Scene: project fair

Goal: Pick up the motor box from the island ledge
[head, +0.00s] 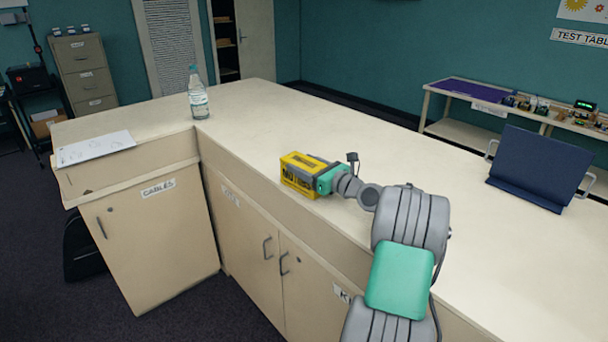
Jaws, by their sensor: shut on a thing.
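The motor box (300,181) is a small yellow box with dark markings on its side. It is at the front edge of the cream island top (262,128), near the middle of the head view. My gripper (318,170) comes from the right and is shut on the box. Its grey and green parts hide the box's right end. I cannot tell whether the box still touches the island top or is slightly above it.
A water bottle (198,95) and a white paper sheet (95,148) are on the island's left part. A dark blue panel on a stand (540,168) is at the right. Cabinets labelled CABLES (150,240) are below. The middle top is clear. A test table (470,93) stands behind.

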